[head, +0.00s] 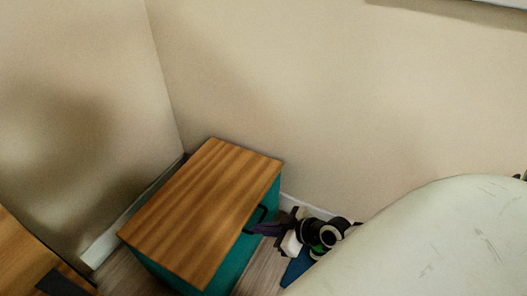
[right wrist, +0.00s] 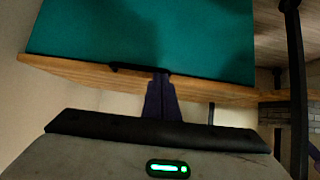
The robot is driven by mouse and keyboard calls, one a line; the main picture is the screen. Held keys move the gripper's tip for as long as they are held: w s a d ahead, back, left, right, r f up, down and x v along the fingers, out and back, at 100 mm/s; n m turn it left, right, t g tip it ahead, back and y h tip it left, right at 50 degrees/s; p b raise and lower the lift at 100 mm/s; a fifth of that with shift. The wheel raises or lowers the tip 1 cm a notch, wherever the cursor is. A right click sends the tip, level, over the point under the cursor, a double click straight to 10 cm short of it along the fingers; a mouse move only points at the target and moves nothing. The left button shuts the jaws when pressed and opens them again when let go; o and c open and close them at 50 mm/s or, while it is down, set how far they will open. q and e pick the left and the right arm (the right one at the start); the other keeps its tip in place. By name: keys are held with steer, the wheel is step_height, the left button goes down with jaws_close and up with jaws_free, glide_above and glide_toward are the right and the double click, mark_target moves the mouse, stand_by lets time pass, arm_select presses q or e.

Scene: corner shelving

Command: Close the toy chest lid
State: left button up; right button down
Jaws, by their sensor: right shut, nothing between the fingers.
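The toy chest has a teal body (head: 230,262) and a striped wooden lid (head: 200,212), and stands in the room corner in the head view. The lid lies flat over the body, with no gap that I can see. A black handle (head: 256,219) is on its right side. My right gripper (head: 262,229) is beside this handle, its dark fingers shut and empty. In the right wrist view the shut fingers (right wrist: 161,78) point at the wooden lid edge (right wrist: 70,71) and the teal side (right wrist: 140,30). Whether they touch is unclear. My left gripper is not in view.
Beige walls (head: 300,90) meet behind the chest, with a white baseboard (head: 105,245) at the left. A wooden piece of furniture (head: 20,255) stands at the lower left. A strip of wood floor (head: 262,272) shows to the right of the chest.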

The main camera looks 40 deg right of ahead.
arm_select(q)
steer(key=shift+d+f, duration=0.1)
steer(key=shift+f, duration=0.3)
arm_select(e)
steer(key=shift+s+f, duration=0.2)
steer(key=shift+f, duration=1)
step_height(320, 180, up, 6)
steer(key=w+p, duration=0.1)
steer(key=p, duration=0.5)
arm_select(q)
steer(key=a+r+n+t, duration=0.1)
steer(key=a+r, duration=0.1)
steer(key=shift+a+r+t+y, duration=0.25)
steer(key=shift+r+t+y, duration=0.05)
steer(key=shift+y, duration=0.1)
arm_select(e)
steer(key=s+d+f, duration=0.1)
steer(key=s+d, duration=0.2)
steer(key=s, duration=0.6)
steer(key=shift+d, duration=0.3)
